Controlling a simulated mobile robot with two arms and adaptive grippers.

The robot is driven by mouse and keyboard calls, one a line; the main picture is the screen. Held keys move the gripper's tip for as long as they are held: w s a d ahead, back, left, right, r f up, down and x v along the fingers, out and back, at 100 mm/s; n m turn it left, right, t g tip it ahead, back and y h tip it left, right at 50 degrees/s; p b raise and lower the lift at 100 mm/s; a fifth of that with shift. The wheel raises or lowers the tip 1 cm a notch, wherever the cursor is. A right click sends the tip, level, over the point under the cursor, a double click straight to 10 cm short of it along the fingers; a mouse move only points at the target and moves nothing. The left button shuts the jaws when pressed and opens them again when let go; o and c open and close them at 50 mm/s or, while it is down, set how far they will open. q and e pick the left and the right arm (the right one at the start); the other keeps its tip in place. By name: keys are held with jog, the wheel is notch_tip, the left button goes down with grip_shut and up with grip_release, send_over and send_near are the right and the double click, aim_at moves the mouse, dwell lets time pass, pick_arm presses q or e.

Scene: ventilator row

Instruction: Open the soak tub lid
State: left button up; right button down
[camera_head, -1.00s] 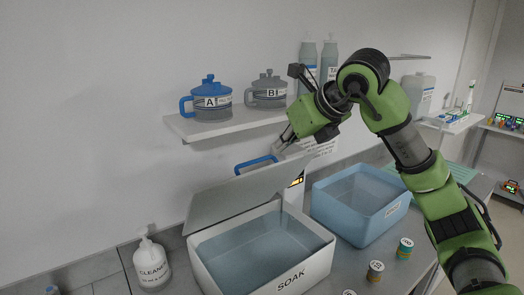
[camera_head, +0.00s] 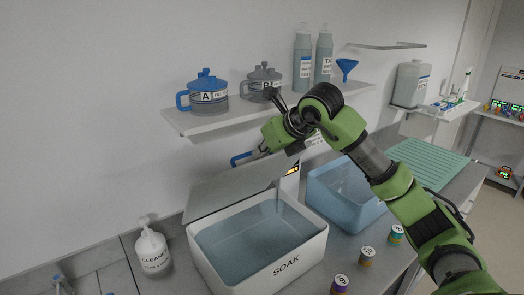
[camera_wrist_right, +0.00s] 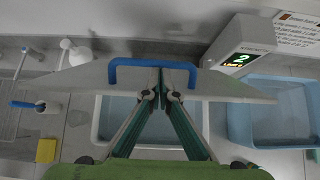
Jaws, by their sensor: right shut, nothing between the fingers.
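The white soak tub (camera_head: 305,262), labelled SOAK, stands on the bench with liquid inside. Its grey lid (camera_head: 225,192) is raised and tilted up along the tub's back edge, leaving the opening uncovered. The lid's blue handle (camera_head: 236,160) shows behind its upper edge, and it also shows in the wrist view (camera_wrist_right: 118,68). My right gripper (camera_head: 262,150) is at the lid's upper edge, close to the handle. In the wrist view its fingertips (camera_wrist_right: 162,75) are together and empty, beside the handle; I cannot tell whether they touch the lid. My left gripper is out of view.
A blue tub (camera_head: 338,205) stands right of the soak tub, with a small display unit (camera_head: 291,170) behind. A cleaner bottle (camera_head: 152,252) stands left. Small jars (camera_head: 366,257) line the bench front. A wall shelf (camera_head: 215,122) with jugs hangs above the lid.

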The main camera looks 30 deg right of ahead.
jog(key=shift+w+r, duration=0.15)
jog(key=shift+w, duration=0.05)
jog(key=w+a+r+p, duration=0.1)
jog(key=w+r+p, duration=0.1)
jog(key=w, duration=0.3)
jog(key=shift+w, duration=0.25)
jog(key=shift+r, duration=0.15)
